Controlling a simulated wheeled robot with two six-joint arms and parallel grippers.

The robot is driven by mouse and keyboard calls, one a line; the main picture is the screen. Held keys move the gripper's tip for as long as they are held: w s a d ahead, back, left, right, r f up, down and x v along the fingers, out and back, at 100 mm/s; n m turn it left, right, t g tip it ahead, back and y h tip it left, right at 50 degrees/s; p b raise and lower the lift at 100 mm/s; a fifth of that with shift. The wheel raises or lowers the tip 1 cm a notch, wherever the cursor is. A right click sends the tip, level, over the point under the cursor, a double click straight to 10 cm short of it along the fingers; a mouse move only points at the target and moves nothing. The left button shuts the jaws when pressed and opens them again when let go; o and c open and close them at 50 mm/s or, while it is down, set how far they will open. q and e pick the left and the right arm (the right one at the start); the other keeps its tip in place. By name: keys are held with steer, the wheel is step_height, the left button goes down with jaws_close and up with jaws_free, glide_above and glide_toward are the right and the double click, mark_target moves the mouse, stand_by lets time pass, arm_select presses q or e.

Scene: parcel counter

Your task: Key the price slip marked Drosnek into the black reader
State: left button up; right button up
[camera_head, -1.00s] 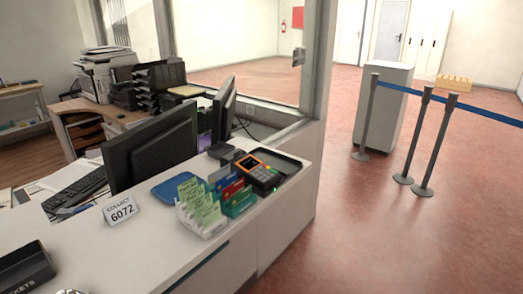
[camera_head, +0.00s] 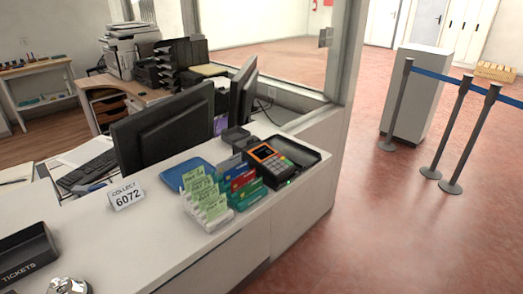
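The black reader (camera_head: 281,168), with an orange-framed screen and a keypad, sits on the counter right of centre, partly in or against a dark tray. A small green light shows at its front edge. Several pale green price slips (camera_head: 205,195) stand in a stepped white holder to the left of the reader. The slips seem to begin with "PAY", but the names are too small to read, so I cannot tell which one is marked Drosnek. Neither of my grippers is in view.
Coloured cards (camera_head: 243,185) stand between slips and reader. A blue tray (camera_head: 183,173), a "COLLECT 6072" sign (camera_head: 126,196), a black TICKETS box (camera_head: 28,252) and a silver dome-shaped thing (camera_head: 68,286) are on the counter (camera_head: 150,240). Monitors (camera_head: 165,122) stand behind.

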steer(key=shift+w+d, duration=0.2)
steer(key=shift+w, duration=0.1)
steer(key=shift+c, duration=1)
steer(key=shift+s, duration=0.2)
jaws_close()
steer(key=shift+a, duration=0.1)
